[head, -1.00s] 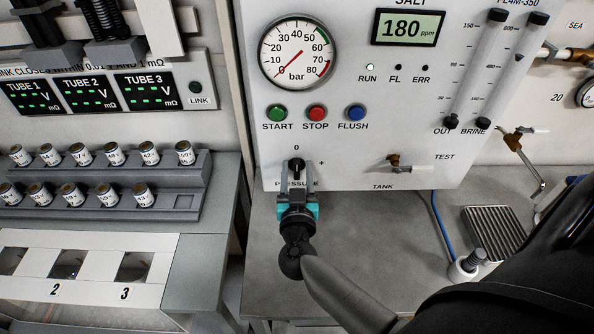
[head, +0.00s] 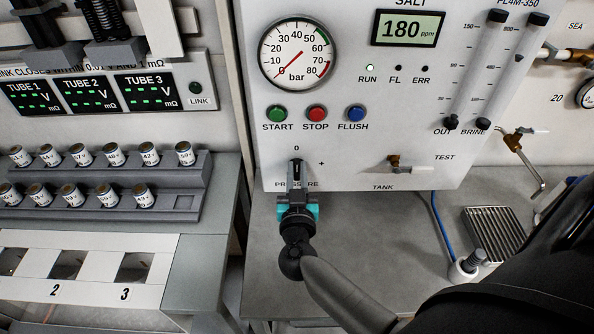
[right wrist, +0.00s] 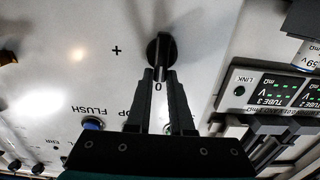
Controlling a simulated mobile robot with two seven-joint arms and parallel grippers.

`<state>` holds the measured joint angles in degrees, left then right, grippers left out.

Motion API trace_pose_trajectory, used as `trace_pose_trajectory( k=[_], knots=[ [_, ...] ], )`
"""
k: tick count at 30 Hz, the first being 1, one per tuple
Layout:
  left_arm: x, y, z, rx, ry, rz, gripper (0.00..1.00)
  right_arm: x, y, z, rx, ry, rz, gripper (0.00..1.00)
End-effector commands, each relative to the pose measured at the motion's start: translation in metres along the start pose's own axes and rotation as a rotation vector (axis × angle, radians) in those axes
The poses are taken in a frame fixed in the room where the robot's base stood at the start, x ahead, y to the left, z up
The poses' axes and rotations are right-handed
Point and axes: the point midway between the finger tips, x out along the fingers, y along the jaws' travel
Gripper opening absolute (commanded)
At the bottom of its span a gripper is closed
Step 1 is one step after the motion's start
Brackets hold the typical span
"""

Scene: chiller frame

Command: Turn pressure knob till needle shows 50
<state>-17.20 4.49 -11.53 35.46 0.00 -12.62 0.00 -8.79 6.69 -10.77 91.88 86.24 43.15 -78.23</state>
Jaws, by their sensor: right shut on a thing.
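The pressure knob (head: 297,163) is a small black knob low on the white panel, above the PRESSURE label. It also shows in the right wrist view (right wrist: 161,46) as a dark round knob. My right gripper (head: 296,178) reaches it from below, with its fingers shut on it; they partly cover the knob and label. In the right wrist view the fingertips (right wrist: 160,75) meet the knob's handle. The round pressure gauge (head: 297,33) is above; its red needle points lower left, at about 0 bar. My left gripper is not in view.
START (head: 277,113), STOP (head: 317,113) and FLUSH (head: 356,113) buttons sit between gauge and knob. A tap (head: 408,167) sticks out to the right. The grey bench (head: 380,235) is mostly clear; a drain grate (head: 494,234) lies right. A vial rack (head: 170,180) stands left.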

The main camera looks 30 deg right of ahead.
Motion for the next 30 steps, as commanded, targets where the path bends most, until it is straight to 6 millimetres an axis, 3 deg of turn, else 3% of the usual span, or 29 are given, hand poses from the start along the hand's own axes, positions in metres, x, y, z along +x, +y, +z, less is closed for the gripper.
trace_pose_trajectory(
  k=[11,30],
  knots=[
    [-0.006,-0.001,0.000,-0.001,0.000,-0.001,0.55,-0.001,0.002,0.000,0.101,-0.003,0.001,0.00],
    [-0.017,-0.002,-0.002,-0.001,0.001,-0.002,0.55,-0.001,0.013,0.006,0.667,-0.003,0.001,0.00]
  ],
)
